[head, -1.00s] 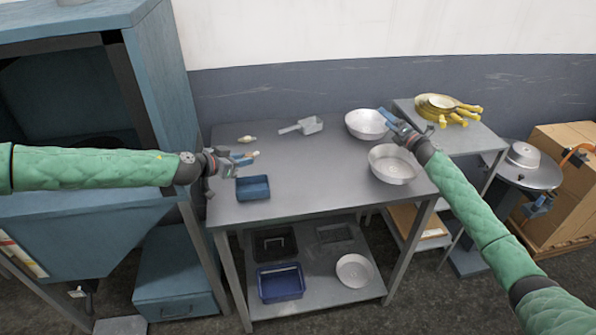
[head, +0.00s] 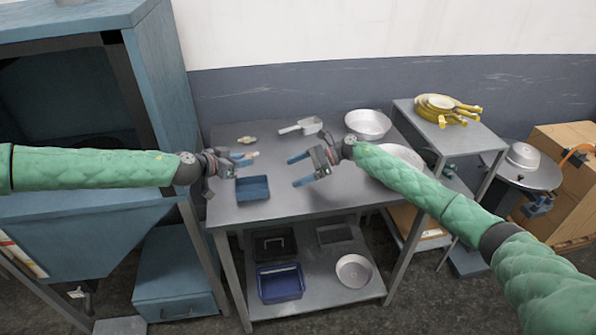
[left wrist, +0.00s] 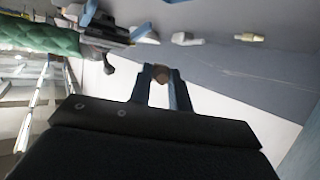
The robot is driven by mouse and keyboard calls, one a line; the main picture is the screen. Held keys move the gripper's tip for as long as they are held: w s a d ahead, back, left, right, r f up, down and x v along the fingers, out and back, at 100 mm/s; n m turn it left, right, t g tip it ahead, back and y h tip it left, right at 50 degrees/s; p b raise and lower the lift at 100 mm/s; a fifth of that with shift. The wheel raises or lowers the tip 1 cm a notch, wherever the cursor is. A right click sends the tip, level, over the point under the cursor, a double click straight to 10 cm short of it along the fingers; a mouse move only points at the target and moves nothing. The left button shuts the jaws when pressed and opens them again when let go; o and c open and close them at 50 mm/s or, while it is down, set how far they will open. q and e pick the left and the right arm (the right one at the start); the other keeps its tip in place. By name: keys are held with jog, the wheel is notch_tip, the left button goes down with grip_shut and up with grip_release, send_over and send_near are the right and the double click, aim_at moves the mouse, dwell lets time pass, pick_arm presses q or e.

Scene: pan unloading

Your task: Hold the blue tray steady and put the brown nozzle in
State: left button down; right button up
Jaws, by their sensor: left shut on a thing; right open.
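The blue tray (head: 253,188) sits on the metal table near its front left edge. My left gripper (head: 246,158) is just above and behind the tray's left part. It is shut on a small nozzle, whose brown end (left wrist: 161,72) shows between the fingers in the left wrist view. My right gripper (head: 297,170) is open and empty, to the right of the tray and apart from it, its blue fingers pointing left towards the tray. It also shows in the left wrist view (left wrist: 120,22), at the top left.
A small yellowish fitting (head: 247,140) and a scoop (head: 302,126) lie behind on the table (head: 225,210). Two pans are at the right; my right arm partly covers the nearer one (head: 404,154). A blue bin (head: 281,299) stands on the lower shelf. A blue cabinet (head: 165,90) stands left.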

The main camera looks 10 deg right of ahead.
aim_at(265, 185)
jog(key=shift+s+a+f, duration=0.15)
jog(key=shift+a+f, duration=0.15)
jog(key=shift+a, duration=0.3)
jog(key=x, duration=1)
jog(key=shift+a+f, duration=0.2)
jog(key=shift+a, duration=0.15)
